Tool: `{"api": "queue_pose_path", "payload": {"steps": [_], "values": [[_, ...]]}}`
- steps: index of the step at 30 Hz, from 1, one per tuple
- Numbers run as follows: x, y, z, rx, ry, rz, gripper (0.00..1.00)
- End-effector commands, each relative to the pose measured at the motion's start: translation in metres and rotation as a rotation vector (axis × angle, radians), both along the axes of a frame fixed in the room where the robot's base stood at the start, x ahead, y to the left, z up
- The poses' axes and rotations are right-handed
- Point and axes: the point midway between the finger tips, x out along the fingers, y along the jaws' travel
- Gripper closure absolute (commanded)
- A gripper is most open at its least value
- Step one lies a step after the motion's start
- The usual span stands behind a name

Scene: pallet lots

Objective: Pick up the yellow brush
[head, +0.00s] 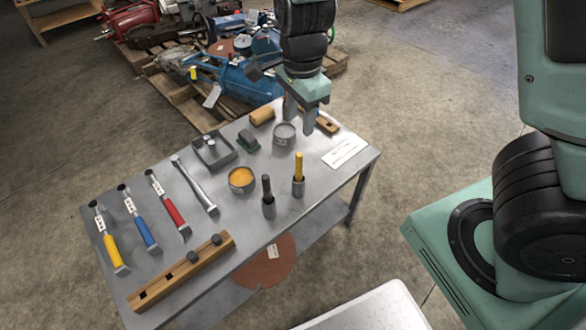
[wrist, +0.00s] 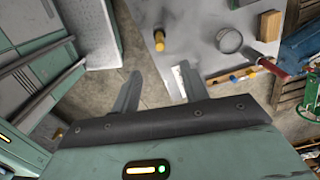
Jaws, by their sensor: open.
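An upright yellow handle (head: 299,167) stands in a small grey cup on the grey table (head: 321,182), and its top shows in the wrist view (wrist: 159,39). A yellow-handled tool (head: 110,244) with a flat grey head and a white tag lies at the table's left end. I cannot tell from their shapes which of the two is the brush. My gripper (head: 299,116) points down over the table's far right part, near the round grey can (head: 284,137). In the wrist view my gripper (wrist: 157,84) has its fingers apart with nothing held between them.
Blue (head: 141,228), red (head: 171,210) and grey (head: 197,188) tools lie in a row. A black handle (head: 267,187) stands beside the yellow one. A tin of yellow paint (head: 242,181), a tray (head: 201,160) and a wooden rack (head: 160,285) stand nearby. A loaded pallet is behind.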

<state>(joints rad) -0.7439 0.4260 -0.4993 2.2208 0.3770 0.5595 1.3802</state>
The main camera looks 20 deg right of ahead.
Motion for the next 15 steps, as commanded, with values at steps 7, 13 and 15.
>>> {"api": "queue_pose_path", "payload": {"steps": [7, 13, 15], "values": [[0.000, -0.001, -0.053, -0.002, 0.004, -0.001, 0.56], [0.000, -0.001, -0.093, -0.002, 0.004, 0.000, 0.56], [0.000, 0.000, -0.103, -0.001, 0.004, 0.002, 0.56]]}}
